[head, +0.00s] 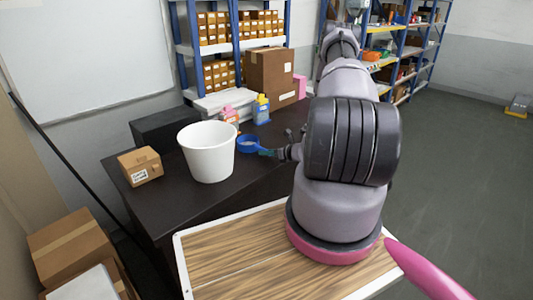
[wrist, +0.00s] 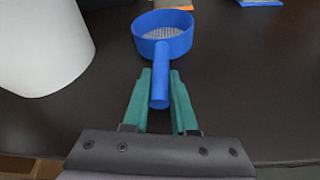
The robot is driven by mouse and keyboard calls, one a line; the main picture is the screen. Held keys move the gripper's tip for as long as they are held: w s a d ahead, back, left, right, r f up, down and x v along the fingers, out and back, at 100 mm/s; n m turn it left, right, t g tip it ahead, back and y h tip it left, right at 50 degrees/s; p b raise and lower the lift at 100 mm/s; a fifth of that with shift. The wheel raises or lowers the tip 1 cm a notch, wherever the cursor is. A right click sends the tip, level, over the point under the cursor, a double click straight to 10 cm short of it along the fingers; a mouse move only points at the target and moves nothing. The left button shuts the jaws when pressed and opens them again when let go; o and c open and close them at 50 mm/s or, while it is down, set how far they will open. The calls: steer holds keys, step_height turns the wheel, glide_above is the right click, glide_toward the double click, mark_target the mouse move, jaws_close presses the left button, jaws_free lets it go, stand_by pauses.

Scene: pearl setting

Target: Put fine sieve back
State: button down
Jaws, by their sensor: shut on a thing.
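The fine sieve is a blue round sieve (wrist: 163,36) with a pale mesh bottom and a short blue handle pointing toward me in the wrist view. It also shows in the head view (head: 248,141), just right of the white bucket. My gripper (wrist: 160,88) has green fingers on either side of the sieve's handle and is shut on it. In the head view, my gripper (head: 272,153) is small at the end of the arm, over the dark table. I cannot tell whether the sieve touches the tabletop.
A white bucket (head: 208,152) stands close left of the sieve. A small cardboard box (head: 140,166), a black box (head: 163,130), and pink and blue bottles (head: 261,109) are on the dark table (head: 185,213). Shelves with boxes (head: 218,75) stand behind. The table's front strip is bare.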

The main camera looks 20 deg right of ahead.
steer(key=c, duration=0.7)
jaws_free()
steer(key=shift+f, duration=0.1)
